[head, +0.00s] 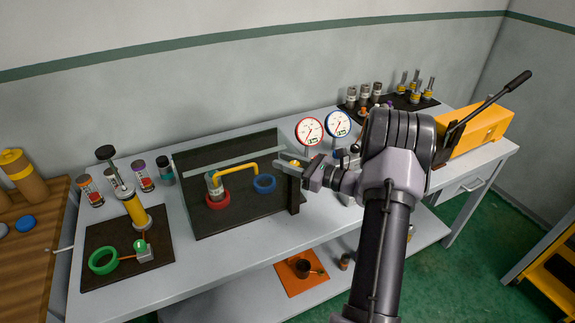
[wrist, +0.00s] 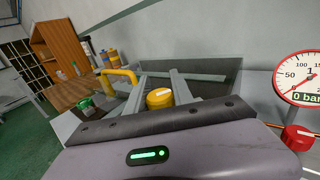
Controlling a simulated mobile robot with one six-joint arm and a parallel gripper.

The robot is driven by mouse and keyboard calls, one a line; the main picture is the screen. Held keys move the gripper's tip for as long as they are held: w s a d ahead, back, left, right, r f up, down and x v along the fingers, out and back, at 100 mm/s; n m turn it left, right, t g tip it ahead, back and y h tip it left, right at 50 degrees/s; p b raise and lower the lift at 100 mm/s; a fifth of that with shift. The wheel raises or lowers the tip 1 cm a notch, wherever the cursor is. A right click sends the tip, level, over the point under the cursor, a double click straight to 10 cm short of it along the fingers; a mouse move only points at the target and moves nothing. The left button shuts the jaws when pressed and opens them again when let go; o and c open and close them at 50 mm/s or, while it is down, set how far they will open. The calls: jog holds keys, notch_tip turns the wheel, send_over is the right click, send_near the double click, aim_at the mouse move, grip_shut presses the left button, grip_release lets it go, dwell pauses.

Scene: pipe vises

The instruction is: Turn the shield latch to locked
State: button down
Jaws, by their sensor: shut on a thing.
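The shield latch is a yellow knob (wrist: 159,98) with a pale mark on its top; it sits between my two grey fingers in the wrist view. My gripper (head: 290,164) reaches in from the right at the right end of the shield frame and is shut on this knob, which it mostly hides in the head view. The shield (head: 240,152) is a clear-looking strip over a dark box-like station on the bench. Whether the latch stands at locked cannot be read.
In the station are a yellow bent pipe (head: 236,168), a red ring (head: 217,201) and a blue ring (head: 264,184). Two gauges (head: 310,131) stand behind my gripper.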

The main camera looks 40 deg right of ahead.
jog(key=n+g+y+b, duration=0.1)
jog(key=y, duration=0.1)
jog(key=n+g+y+b, duration=0.1)
jog(key=n+y, duration=0.1)
jog(key=a+n+g+y+b, duration=0.1)
jog(key=shift+s+f+n+g+y, duration=0.15)
jog(key=shift+s+n+g+y, duration=0.15)
jog(key=shift+g+y, duration=0.1)
jog(key=shift+s+a+n+g+y+b, duration=0.15)
jog(key=shift+n+g+y+b, duration=0.3)
jog(key=shift+n+g+y, duration=0.55)
jog(key=shift+s+a+n+g+y+b, duration=0.15)
jog(key=shift+n+g+y+b, duration=0.4)
jog(key=shift+g, duration=0.75)
jog(key=shift+r+n+g+y, duration=0.2)
jog(key=shift+n+g+y, duration=0.05)
jog(key=shift+n+g, duration=0.1)
jog(key=c, duration=1.1)
grip_release()
